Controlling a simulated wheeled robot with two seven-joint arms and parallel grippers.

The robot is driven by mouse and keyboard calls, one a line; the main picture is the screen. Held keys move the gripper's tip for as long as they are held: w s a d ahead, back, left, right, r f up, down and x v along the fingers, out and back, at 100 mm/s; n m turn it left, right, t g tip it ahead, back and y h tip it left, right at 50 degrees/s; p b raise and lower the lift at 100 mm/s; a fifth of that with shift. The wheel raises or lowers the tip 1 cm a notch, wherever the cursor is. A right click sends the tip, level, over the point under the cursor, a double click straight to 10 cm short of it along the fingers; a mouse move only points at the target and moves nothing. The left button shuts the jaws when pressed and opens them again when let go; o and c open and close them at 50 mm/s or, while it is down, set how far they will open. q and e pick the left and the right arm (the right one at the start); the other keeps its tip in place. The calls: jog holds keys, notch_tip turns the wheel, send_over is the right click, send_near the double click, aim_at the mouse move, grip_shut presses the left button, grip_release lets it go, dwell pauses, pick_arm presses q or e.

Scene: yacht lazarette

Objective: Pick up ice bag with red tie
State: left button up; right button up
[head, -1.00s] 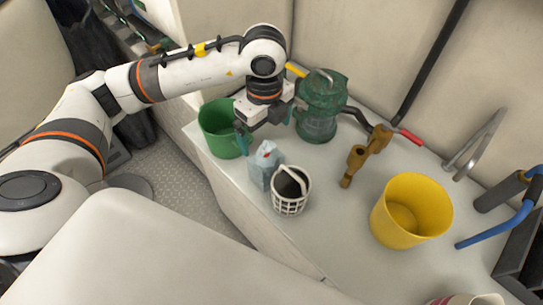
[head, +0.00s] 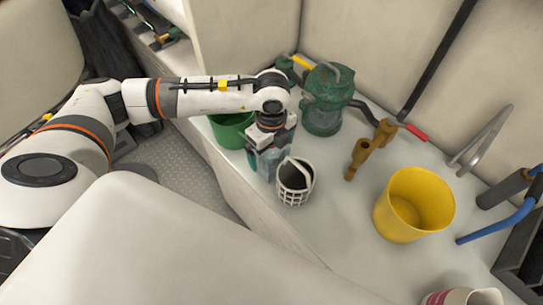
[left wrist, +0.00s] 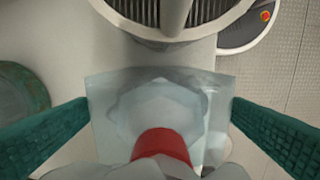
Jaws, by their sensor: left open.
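The ice bag (left wrist: 160,95) is a pale, translucent blue bag with a red tie (left wrist: 162,147) at its neck. In the left wrist view it lies between the two teal fingers of my left gripper (left wrist: 160,108), which is open, with a finger on either side. In the head view the gripper (head: 262,152) is directly above and around the bag (head: 269,167), hiding most of it and its tie. The bag stands on the white counter. I cannot tell whether the fingers touch it. My right gripper is not in view.
A white lattice basket (head: 294,188) stands close beside the bag. A green bucket (head: 231,131) is behind it on the left, and a green lantern-like housing (head: 323,107) behind. The counter's front edge is near.

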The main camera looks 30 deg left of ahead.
pick_arm(q)
jog(key=c, duration=1.3)
jog(key=shift+o, duration=0.2)
